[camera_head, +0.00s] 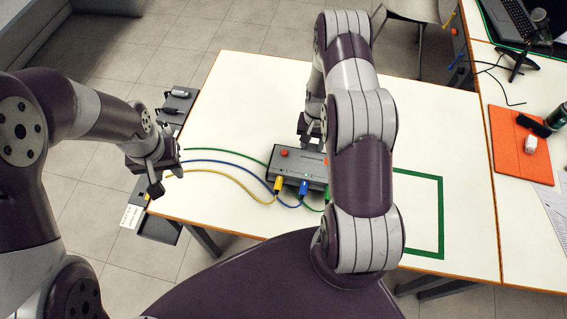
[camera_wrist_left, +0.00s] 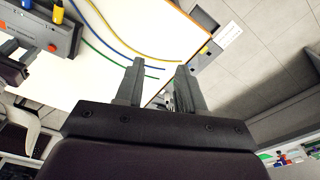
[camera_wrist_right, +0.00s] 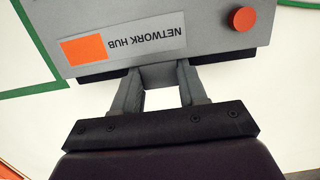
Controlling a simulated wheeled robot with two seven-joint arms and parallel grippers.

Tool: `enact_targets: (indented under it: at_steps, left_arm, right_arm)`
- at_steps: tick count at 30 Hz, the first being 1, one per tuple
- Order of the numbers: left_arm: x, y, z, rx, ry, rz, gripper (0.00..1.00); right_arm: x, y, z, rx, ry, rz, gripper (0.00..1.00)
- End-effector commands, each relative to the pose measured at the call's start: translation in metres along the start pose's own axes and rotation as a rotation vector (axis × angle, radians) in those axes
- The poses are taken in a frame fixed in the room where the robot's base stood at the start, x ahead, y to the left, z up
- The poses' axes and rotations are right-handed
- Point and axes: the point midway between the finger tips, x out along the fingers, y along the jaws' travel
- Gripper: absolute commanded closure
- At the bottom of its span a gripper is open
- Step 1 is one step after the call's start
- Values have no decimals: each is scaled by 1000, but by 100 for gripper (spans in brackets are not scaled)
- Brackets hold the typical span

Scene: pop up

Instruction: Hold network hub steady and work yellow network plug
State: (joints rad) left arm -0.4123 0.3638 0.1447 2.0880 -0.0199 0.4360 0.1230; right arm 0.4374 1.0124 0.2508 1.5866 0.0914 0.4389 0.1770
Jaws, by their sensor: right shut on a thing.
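The network hub (camera_head: 298,166) is a dark grey box with a red button, lying on the white table. Its label reads NETWORK HUB in the right wrist view (camera_wrist_right: 215,15). The yellow network plug (camera_head: 278,184) sits at the hub's front edge beside a blue plug (camera_head: 303,187), its yellow cable running left. How deep it is seated I cannot tell. It also shows in the left wrist view (camera_wrist_left: 57,12). My right gripper (camera_wrist_right: 160,75) is shut on the hub's back edge. My left gripper (camera_wrist_left: 158,75) is open and empty at the table's left edge, apart from the hub and plug.
A green plug and cable are partly hidden by my right arm. Green, blue and yellow cables (camera_head: 225,182) cross the table left of the hub. A green outline (camera_head: 441,215) marks bare table to the right. An orange mat (camera_head: 518,150) lies on the neighbouring table.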

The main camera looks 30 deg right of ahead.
Motion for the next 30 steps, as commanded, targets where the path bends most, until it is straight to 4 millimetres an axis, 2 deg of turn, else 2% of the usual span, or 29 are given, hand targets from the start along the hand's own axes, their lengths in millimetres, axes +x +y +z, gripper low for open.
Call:
enact_targets:
  at_steps: [1,3,6,9,12,15,17,22,30]
  left_arm:
    - [20,35,-14,69,-9,6,62]
    - [45,82,-28,149,-11,14,62]
    - [78,144,-32,244,-13,23,62]
    - [105,192,-25,317,-13,30,62]
    - [122,223,-17,364,-12,34,62]
    - [131,238,-12,386,-10,37,62]
    - [135,242,-10,392,-11,37,62]
    - [152,243,-10,392,-11,37,62]
    - [192,244,-9,391,-12,37,62]
  right_arm:
    - [0,0,0,0,0,0,100]
    - [0,0,0,0,1,0,100]
    - [0,0,-1,0,2,-1,100]
    - [0,0,-1,0,2,0,100]
    - [0,0,-1,-1,2,0,100]
    - [0,0,0,-1,1,0,100]
    - [0,0,0,-1,1,0,100]
    - [0,0,0,0,0,0,100]
    - [0,0,0,0,0,0,100]
